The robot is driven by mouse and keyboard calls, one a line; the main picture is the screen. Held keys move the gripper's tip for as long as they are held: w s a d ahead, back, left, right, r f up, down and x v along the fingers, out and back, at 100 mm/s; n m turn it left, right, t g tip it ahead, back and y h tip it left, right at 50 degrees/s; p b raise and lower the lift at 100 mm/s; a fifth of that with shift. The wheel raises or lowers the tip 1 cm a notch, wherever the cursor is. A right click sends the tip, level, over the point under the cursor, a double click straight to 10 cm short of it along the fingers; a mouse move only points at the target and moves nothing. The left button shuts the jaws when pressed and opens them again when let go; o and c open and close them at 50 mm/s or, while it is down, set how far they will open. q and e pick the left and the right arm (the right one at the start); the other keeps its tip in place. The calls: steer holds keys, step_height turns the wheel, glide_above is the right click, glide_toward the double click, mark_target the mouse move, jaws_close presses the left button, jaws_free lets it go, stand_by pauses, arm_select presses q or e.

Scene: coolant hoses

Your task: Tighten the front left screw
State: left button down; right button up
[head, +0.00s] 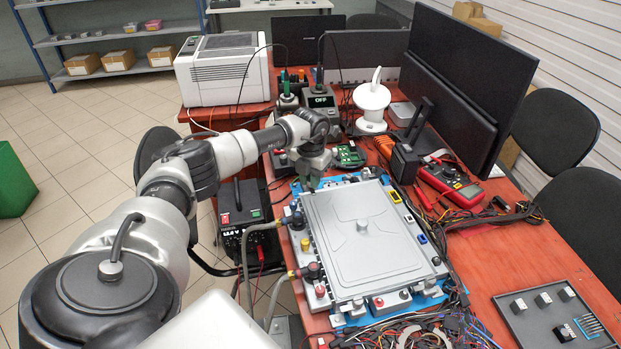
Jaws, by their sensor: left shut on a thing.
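A silver metal cover (365,235) with a round knob in its middle lies on a blue-edged base (345,318) on the red table. Small coloured fittings line its left and front edges, including a red one (320,291) near its front left corner. I cannot tell which of these is the front left screw. My left gripper (309,183) points down at the far left corner of the cover. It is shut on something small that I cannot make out. Whether that touches the cover is unclear. My right gripper is not in view.
Grey hoses (244,262) run to the cover's left side. A cable bundle (430,330) lies in front. A red multimeter (451,185) and a monitor (462,85) stand to the right. A small green circuit board (350,155) lies behind. Bare tabletop (510,255) shows at right.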

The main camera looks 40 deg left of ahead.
arm_select(q)
steer(key=shift+r, duration=0.1)
stand_by(0.4)
steer(key=c, duration=1)
jaws_free()
step_height(320, 180, up, 11)
steer(key=shift+f, duration=0.15)
